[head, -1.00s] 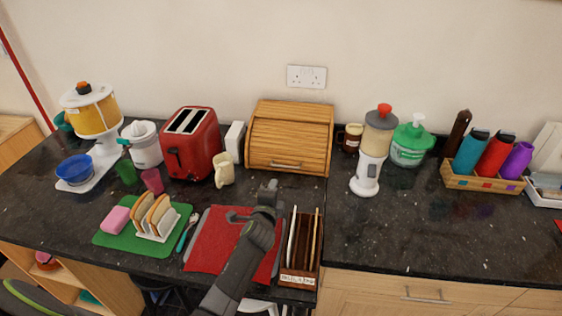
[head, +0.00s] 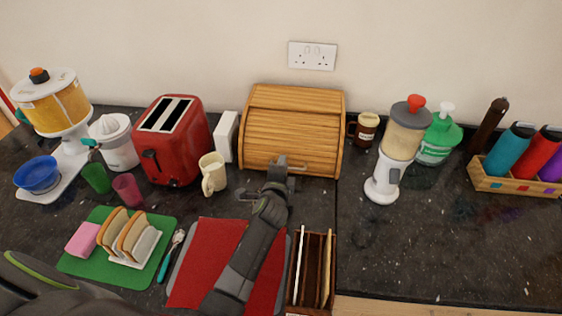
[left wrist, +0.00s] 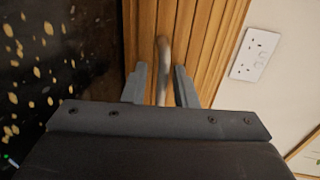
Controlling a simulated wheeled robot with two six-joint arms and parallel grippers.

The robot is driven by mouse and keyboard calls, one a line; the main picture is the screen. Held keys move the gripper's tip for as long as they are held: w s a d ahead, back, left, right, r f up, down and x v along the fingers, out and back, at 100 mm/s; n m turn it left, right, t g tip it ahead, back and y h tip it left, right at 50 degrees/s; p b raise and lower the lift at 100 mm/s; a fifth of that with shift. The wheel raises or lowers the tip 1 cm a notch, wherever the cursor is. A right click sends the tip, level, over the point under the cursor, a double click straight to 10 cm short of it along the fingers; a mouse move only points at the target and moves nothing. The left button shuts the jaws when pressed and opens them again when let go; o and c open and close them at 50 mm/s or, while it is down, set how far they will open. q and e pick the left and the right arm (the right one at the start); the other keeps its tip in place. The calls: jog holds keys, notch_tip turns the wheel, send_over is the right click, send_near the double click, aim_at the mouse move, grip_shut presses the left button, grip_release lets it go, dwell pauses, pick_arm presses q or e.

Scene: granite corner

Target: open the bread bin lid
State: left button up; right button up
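The wooden bread bin (head: 292,120) stands against the back wall, with its slatted roll lid (head: 290,140) down. A metal bar handle (left wrist: 163,60) runs along the lower part of the lid; in the head view it is partly hidden by my left gripper. My left gripper (head: 264,180) is in front of the lid, at the handle. In the left wrist view its two fingers (left wrist: 161,84) are apart, with the handle between them. I see a gap on each side, so it is not clamped. My right gripper is not in view.
A cream mug (head: 213,174) and the red toaster (head: 173,140) stand left of the bin. A brown jar (head: 366,129) and a blender (head: 396,150) stand to the right. Below are a red mat (head: 205,260) and a wooden rack (head: 313,265). Counter on the right front is clear.

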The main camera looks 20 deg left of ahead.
pick_arm(q)
jog(key=shift+s+d+r, duration=0.1)
jog(key=shift+c, duration=0.7)
grip_shut()
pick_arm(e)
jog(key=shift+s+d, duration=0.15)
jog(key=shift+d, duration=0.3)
pick_arm(q)
jog(key=shift+r, duration=0.15)
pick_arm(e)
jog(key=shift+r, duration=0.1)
